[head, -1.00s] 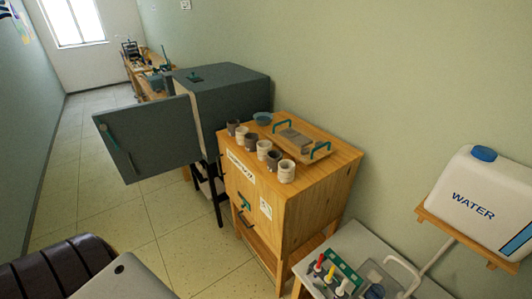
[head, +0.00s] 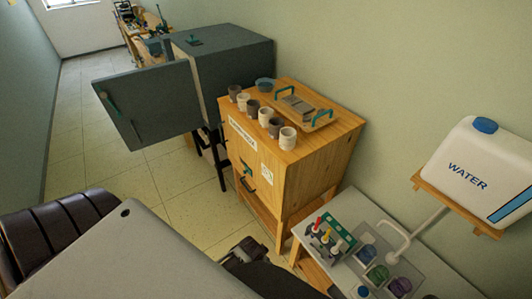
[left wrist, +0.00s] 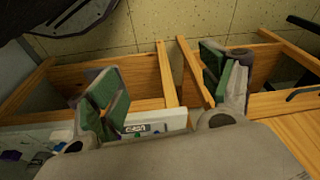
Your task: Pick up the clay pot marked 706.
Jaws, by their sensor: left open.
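My right gripper is not in view.
A tray with teal handles (head: 322,121) and a blue bowl (head: 265,84) stand behind the pots. The grey kiln door (head: 145,107) hangs open at left.

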